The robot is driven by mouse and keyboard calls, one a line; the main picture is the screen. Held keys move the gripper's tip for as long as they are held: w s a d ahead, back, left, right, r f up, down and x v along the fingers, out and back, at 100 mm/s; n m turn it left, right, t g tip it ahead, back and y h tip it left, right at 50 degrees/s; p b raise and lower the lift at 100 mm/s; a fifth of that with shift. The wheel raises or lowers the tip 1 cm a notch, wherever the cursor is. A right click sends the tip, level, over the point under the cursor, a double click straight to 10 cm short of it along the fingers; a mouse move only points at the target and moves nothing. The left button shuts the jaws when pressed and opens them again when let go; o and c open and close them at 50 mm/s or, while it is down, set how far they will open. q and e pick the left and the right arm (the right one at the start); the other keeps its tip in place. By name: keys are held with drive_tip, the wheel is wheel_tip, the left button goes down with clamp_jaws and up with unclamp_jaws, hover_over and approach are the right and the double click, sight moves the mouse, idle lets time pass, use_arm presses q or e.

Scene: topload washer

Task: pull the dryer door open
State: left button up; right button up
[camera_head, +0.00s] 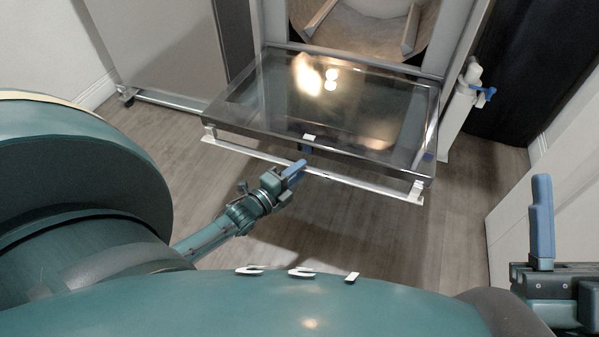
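The dryer door (270,106) is a dark glass panel in a metal frame. It is swung down and out, lying nearly flat in front of the dryer (448,40), whose round drum opening (362,25) shows behind it. A pale bar handle (365,184) runs along the door's front edge. My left gripper (300,166) is at the middle of that edge, with its blue fingers by the handle. I cannot tell whether they touch it or how far they are apart. My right gripper (543,215) is at the far right, away from the door, with one blue finger pointing up.
A grey appliance panel (165,45) with a low metal bar stands to the left. A white fitting with a blue lever (480,92) is right of the dryer. A white panel (545,190) is at the right. Wooden floor (340,230) is clear before the door.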

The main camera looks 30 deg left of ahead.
use_arm(q)
drive_tip(key=shift+w, duration=0.55)
clamp_jaws()
